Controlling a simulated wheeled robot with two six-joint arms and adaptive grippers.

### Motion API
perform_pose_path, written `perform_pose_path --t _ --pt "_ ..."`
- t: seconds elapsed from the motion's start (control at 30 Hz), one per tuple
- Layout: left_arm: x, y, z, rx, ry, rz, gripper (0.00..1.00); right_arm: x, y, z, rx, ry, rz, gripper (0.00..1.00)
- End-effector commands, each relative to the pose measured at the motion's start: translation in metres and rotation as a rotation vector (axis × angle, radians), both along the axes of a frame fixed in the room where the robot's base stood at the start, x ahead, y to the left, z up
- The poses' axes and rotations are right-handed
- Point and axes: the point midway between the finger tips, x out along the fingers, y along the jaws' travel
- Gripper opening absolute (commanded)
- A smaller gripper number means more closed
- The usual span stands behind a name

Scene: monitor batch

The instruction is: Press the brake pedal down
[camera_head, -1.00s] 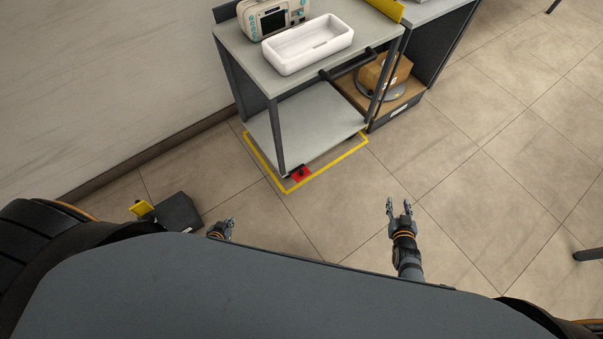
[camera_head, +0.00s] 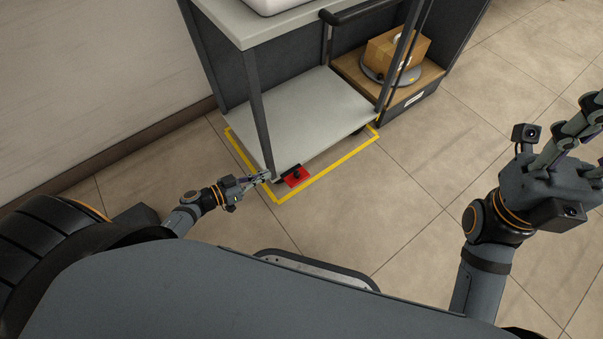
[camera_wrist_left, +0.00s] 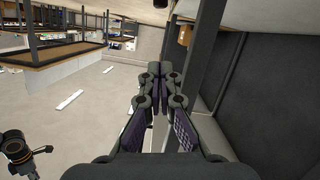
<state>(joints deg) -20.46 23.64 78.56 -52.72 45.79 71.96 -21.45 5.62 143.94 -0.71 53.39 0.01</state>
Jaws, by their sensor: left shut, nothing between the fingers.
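The brake pedal (camera_head: 296,177) is a small red piece low at the near corner of the cart (camera_head: 318,108), beside a dark caster. My left gripper (camera_head: 264,178) is shut and empty, with its tips just left of the pedal. Whether they touch it I cannot tell. In the left wrist view the fingers (camera_wrist_left: 157,72) are together at the tips, and the pedal does not show there. My right gripper (camera_head: 584,135) is raised at the right edge of the head view, partly cut off, and its jaw state is unclear.
Yellow floor tape (camera_head: 331,167) outlines the cart's place. A cart leg (camera_head: 262,125) rises close to my left gripper. A cardboard box (camera_head: 396,55) sits on a low wooden shelf behind right. The tiled floor right of the cart is clear.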

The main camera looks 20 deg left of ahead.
Motion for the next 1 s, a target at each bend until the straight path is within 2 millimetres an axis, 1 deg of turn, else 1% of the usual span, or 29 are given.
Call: perform_pose_path --t 0.27,0.37,0.47,0.83,0.9,1.0 --pt "0.001 0.0 0.001 0.001 0.0 0.002 0.0 0.001 0.0 0.0 0.0 0.002 0.0 0.41" --pt "0.006 -0.005 -0.002 -0.001 -0.001 0.003 0.0 0.001 0.0 -0.004 0.0 0.002 -0.002 0.41" --pt "0.017 -0.014 -0.007 -0.001 -0.003 0.004 0.0 0.001 0.0 -0.011 0.0 0.002 -0.005 0.41" --pt "0.076 -0.065 -0.028 -0.001 -0.003 0.004 0.0 0.002 0.002 -0.047 -0.003 0.001 -0.028 0.41" --pt "0.072 -0.066 -0.045 0.0 0.002 0.003 0.0 0.002 0.002 -0.06 -0.005 -0.001 -0.034 0.41" --pt "0.071 -0.068 -0.056 0.0 0.001 0.003 0.0 0.003 0.003 -0.071 -0.008 0.003 -0.043 0.41"
